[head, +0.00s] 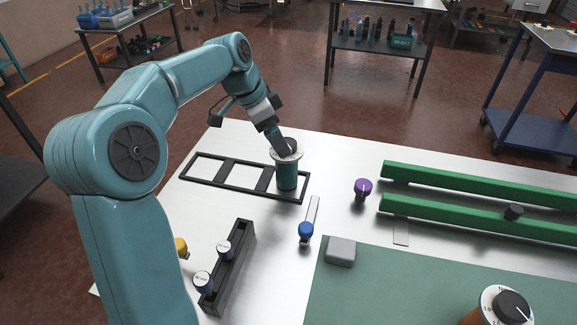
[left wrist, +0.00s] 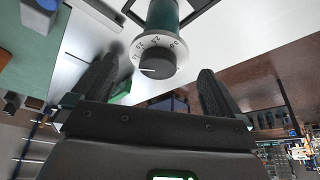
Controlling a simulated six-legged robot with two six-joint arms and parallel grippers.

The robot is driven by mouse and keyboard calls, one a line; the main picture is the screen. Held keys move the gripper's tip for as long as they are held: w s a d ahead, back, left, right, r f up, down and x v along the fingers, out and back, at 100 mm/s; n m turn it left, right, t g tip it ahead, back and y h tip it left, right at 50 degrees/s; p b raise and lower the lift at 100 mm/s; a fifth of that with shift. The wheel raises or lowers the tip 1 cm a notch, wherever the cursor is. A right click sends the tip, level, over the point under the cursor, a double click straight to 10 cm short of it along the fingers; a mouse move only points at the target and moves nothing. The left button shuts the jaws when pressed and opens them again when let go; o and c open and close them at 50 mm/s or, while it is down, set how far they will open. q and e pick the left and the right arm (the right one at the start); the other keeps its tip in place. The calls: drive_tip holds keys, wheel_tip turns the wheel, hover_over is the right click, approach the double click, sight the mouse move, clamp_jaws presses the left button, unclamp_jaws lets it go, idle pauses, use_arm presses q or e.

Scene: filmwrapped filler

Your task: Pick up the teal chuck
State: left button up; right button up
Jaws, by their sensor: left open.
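The teal chuck (head: 287,176) stands upright at the right-hand end of a black three-opening frame (head: 228,174) on the white table. It has a white numbered collar and a dark knob on top, partly hidden by my gripper in the head view. My left gripper (head: 284,146) is at the chuck's top, coming down at a slant. In the left wrist view the dark knob (left wrist: 155,64) and the numbered collar (left wrist: 150,46) lie between the two spread fingers, with visible gaps on both sides. My left gripper is open and holds nothing. My right gripper is out of view.
A purple knob (head: 363,188), a blue-capped tool (head: 306,230) and a grey block (head: 341,251) lie right of the frame. Green rails (head: 480,186) run along the right. A black rack (head: 230,268) holds two capped vials. An orange chuck (head: 497,308) stands front right.

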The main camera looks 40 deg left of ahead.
sight(287, 167)
use_arm(q)
drive_tip(key=shift+x, duration=0.8)
drive_tip(key=shift+w+d+f, duration=0.1)
drive_tip(key=shift+f, duration=0.3)
drive_tip(key=x, duration=0.5)
drive_tip(key=shift+w, duration=0.1)
drive_tip(key=shift+d+r, duration=0.1)
drive_tip(key=c, duration=1.4)
